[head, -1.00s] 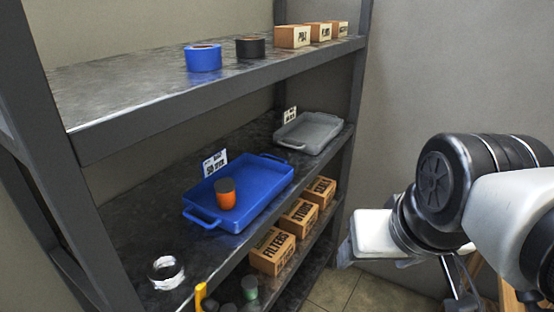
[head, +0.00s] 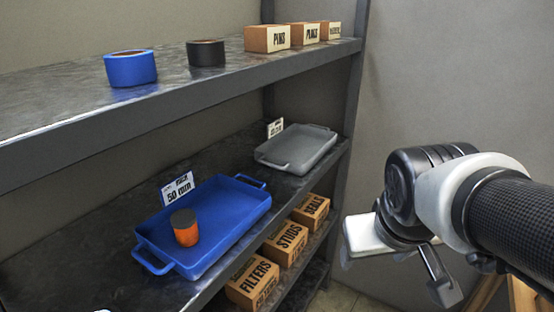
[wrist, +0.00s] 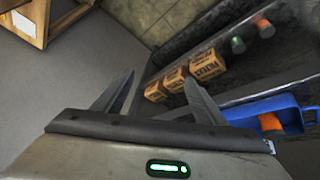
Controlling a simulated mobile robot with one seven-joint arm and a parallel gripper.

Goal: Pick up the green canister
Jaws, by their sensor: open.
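The green canister (wrist: 238,45) is small in the upper right of the wrist view, on the lower shelf past the cardboard boxes. It is outside the head view now. My gripper (wrist: 160,76) is open and empty, with its two fingers spread in the wrist view. It is well apart from the canister, which lies up and to the right of the fingers. In the head view my arm is at the right, clear of the shelves.
A blue tray (head: 228,228) with an orange canister (head: 186,232) stands on the middle shelf, beside a grey tray (head: 298,150). Boxes (head: 285,245) line the lower shelf. Another canister (wrist: 265,28) stands near the green one. A wooden stand (wrist: 40,20) is at upper left.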

